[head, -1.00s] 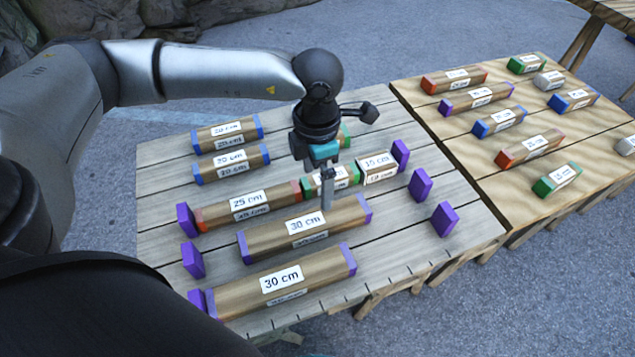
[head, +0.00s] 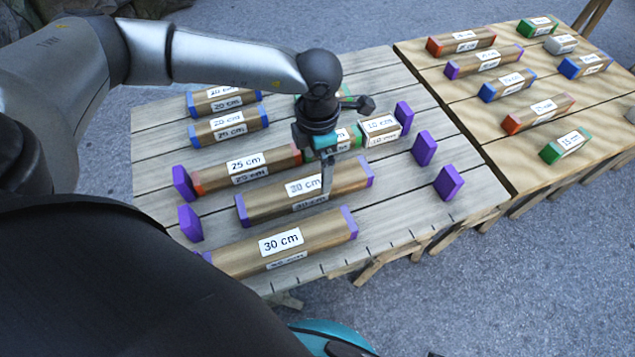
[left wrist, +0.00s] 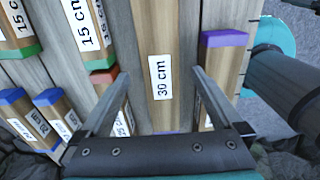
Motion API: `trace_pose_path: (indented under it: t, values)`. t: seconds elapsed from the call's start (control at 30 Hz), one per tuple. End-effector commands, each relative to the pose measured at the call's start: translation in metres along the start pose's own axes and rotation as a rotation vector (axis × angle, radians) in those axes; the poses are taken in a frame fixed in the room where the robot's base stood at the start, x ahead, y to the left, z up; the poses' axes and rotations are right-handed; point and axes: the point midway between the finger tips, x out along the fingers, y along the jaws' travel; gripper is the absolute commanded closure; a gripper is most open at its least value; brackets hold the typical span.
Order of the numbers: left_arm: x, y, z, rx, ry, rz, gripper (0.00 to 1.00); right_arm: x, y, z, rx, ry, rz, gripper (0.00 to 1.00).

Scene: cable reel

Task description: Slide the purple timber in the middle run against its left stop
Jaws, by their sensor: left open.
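The purple timber in the middle run is a brown bar (head: 270,201) with purple ends and a "30 cm" label, lying on the grey plank table. Its left end is apart from the purple left stop (head: 190,222), with bare plank between. In the left wrist view, the open fingers (left wrist: 158,72) lie on either side of the timber (left wrist: 160,110), with gaps showing. The middle run's right stop (head: 423,148) stands well clear of the timber's right end. My right gripper is not in view.
Behind is a run with a 25 cm red-ended timber (head: 235,172), shorter green-ended pieces and purple stops. In front lies another 30 cm purple timber (head: 240,252). Two blue-ended timbers (head: 228,128) lie at the back. A second table (head: 480,130) on the right holds several timbers.

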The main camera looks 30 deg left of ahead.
Motion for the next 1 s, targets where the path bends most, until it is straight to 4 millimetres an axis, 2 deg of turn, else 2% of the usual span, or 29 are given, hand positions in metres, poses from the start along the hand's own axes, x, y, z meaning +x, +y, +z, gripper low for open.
trace_pose_path:
  t: [0.1,0.5,0.7,1.0]
  values:
    - [0.016,0.0,0.0,0.0,0.001,-0.001,0.0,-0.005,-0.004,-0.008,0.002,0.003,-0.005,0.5]
    - [0.058,0.0,0.0,0.0,0.001,0.0,0.0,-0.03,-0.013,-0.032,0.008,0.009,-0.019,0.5]
    - [0.07,0.0,0.0,0.0,0.0,0.0,0.0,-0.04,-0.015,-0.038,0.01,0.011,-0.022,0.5]
    - [0.074,0.0,0.0,0.0,0.0,0.0,0.0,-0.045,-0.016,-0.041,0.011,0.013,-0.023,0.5]
